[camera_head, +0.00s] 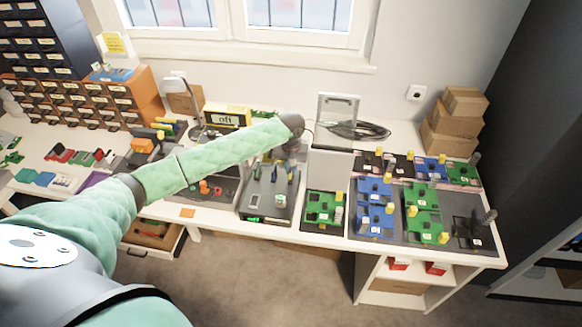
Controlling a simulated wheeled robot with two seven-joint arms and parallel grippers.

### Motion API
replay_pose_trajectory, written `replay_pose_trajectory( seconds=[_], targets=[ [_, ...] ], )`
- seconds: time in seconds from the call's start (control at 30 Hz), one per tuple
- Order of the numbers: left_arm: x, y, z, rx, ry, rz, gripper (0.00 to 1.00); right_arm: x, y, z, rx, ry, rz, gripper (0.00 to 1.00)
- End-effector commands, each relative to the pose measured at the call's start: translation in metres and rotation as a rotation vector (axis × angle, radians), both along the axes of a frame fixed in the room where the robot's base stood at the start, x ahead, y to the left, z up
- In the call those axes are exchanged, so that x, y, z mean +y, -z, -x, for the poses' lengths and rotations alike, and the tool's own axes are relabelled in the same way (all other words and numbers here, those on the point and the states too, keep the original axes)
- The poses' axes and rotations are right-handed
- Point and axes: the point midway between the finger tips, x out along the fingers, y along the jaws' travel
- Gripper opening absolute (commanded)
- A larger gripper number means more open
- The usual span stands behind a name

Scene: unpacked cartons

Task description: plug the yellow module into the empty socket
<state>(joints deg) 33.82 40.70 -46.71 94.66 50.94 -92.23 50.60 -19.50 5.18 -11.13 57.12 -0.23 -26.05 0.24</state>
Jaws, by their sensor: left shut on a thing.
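My left arm reaches in from the left, and its gripper (287,153) hangs above the grey device (254,208) in the middle of the table. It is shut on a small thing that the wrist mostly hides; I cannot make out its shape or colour. I cannot pick out the yellow module for certain. Several boards with small yellow parts stand on the dark mat (398,237) at the right. A black square unit (468,233) at the mat's right end may be the empty socket. My right gripper is not in view.
A green board (322,208) lies beside the grey device. A yellow box marked "off" (227,115) stands behind my arm. Cartons (452,127) are stacked at the back right.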

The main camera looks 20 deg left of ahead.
Motion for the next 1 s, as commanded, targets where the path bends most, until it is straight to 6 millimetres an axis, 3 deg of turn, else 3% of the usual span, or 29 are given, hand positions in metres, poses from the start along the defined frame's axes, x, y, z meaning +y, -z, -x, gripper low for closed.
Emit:
replay_pose_trajectory(
  seconds=[1.0],
  targets=[
    [0.0,-0.0014,-0.0003,0.0,0.0,0.0,0.0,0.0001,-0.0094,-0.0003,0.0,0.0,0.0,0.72]
  ],
)
